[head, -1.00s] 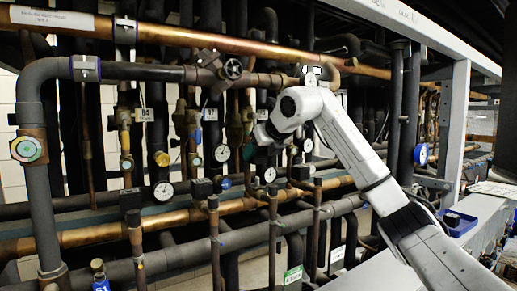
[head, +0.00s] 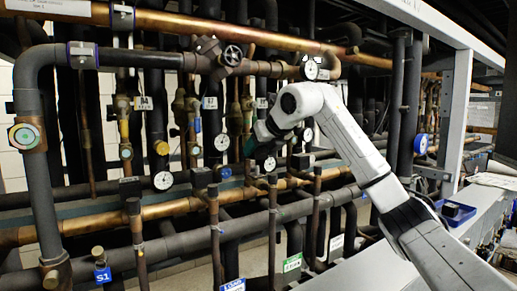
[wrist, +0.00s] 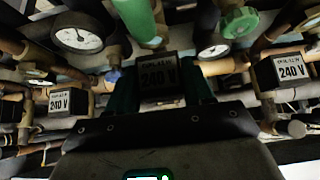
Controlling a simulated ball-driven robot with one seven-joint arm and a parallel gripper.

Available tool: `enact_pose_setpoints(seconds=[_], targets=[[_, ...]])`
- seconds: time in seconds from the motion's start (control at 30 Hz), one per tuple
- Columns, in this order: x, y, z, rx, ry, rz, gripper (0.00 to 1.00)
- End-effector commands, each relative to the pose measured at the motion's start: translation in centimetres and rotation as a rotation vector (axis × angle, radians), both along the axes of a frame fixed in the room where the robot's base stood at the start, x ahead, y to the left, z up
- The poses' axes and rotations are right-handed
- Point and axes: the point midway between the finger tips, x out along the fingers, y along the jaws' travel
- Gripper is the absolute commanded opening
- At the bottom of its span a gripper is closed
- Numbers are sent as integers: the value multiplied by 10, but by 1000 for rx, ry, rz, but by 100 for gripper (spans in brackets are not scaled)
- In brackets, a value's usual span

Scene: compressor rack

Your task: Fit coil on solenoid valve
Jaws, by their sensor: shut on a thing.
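My gripper (wrist: 160,92) is shut on a black coil (wrist: 160,72) labelled 240 V, seen between the green fingers in the wrist view. In the head view my gripper (head: 256,140) is at the middle of the rack, in front of the pipes, with its fingertips mostly hidden by the arm. The held coil cannot be made out there. Similar 240 V coils sit left (wrist: 68,101) and right (wrist: 285,70) of it in the wrist view. I cannot tell which fitting is the bare solenoid valve, or whether the held coil touches one.
Pressure gauges (head: 162,180) and insulated pipes (head: 110,260) crowd the rack. In the wrist view a gauge (wrist: 80,36), a green pipe (wrist: 136,20) and a green knob (wrist: 240,22) are close to my gripper. A blue tray (head: 455,213) lies on the ledge at right.

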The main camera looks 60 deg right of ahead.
Motion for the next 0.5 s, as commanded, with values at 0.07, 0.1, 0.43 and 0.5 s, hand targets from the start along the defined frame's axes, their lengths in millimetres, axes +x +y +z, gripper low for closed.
enact_pose_setpoints(seconds=[0.07, 0.1, 0.43, 0.5], targets=[[0, 0, -1, -1, -1, 0, 29], [0, 0, -2, -1, -1, 0, 29], [0, 0, -12, -1, -1, 0, 29], [0, 0, -15, -1, -1, 0, 29]])
